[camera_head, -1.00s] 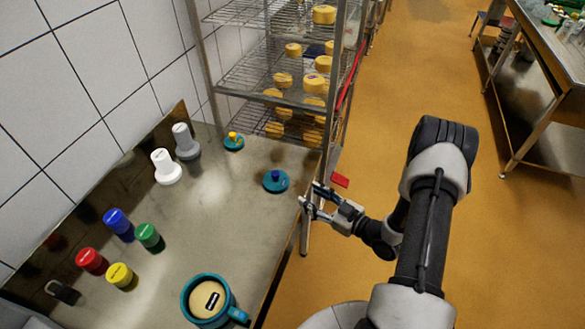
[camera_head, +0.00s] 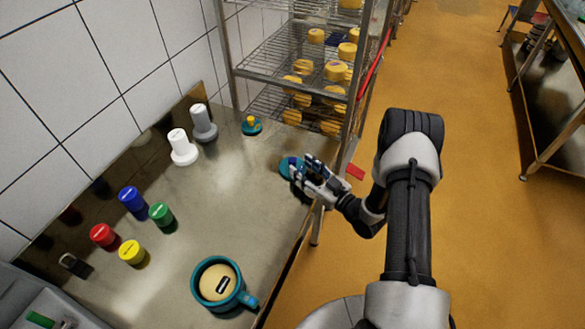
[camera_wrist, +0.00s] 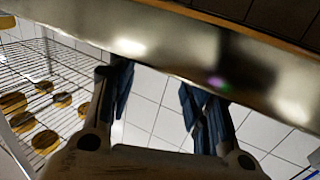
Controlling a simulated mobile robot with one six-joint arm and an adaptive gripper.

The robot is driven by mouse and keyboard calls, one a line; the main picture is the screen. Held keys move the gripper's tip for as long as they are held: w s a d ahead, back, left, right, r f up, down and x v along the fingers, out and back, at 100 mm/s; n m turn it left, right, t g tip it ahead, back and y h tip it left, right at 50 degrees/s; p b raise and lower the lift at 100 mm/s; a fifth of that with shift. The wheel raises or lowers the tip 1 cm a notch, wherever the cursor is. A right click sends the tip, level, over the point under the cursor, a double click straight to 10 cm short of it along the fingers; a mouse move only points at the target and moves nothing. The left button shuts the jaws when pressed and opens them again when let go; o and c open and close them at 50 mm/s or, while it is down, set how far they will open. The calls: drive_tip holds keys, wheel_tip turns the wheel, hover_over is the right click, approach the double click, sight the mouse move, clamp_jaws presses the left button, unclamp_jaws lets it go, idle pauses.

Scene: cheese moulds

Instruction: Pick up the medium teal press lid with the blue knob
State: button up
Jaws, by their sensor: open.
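The teal press lid with the blue knob (camera_head: 286,165) lies on the steel table near its right edge in the head view. My gripper (camera_head: 303,169) overlaps the lid's right side there and hides part of it. I cannot tell whether the fingers touch the lid or are above it. My gripper is open. In the wrist view, the two dark fingers (camera_wrist: 158,100) stand apart with tile wall between them; the lid cannot be made out there.
A teal mould (camera_head: 195,287) with a handle stands at the front. White (camera_head: 183,150) and grey (camera_head: 203,125) pieces and several coloured caps stand left. A wire rack (camera_head: 300,65) holding cheeses stands behind.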

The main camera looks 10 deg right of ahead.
sight(295, 164)
drive_tip(key=b+x, duration=0.1)
drive_tip(key=x, duration=0.3)
drive_tip(key=shift+w+a+f, duration=0.1)
drive_tip(key=shift+w+a, duration=0.05)
drive_tip(key=shift+a, duration=0.15)
drive_tip(key=shift+w+a, duration=0.1)
drive_tip(key=shift+w, duration=0.2)
clamp_jaws()
